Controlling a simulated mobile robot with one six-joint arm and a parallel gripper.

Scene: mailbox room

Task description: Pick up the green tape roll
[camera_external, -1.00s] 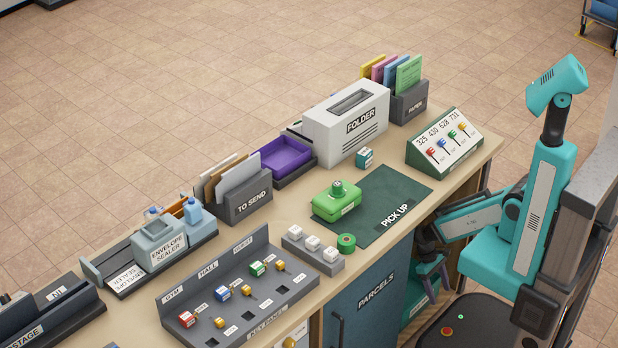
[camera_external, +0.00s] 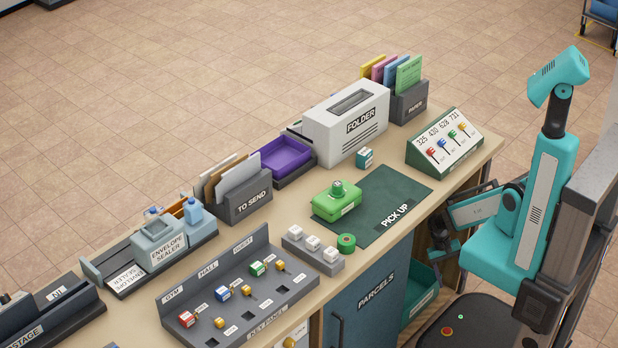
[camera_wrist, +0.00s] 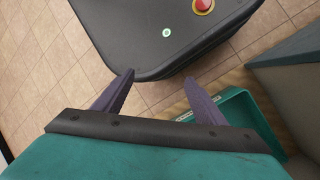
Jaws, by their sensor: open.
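The green tape roll (camera_external: 346,243) lies on the counter, at the front left corner of the dark green PICK UP mat (camera_external: 378,205) and beside the grey block with white pieces. My gripper (camera_wrist: 158,88) is open and empty in the wrist view, with two purple fingers apart, pointing down toward my base and the floor. The fingers are mostly hidden there. The roll is not in the wrist view.
A green box (camera_external: 337,203) with a knob sits on the mat, behind the roll. The grey block with white pieces (camera_external: 313,248) is left of it. The blue PARCELS cabinet (camera_external: 372,293) is below. A teal bin (camera_wrist: 240,112) is close to my right finger in the wrist view.

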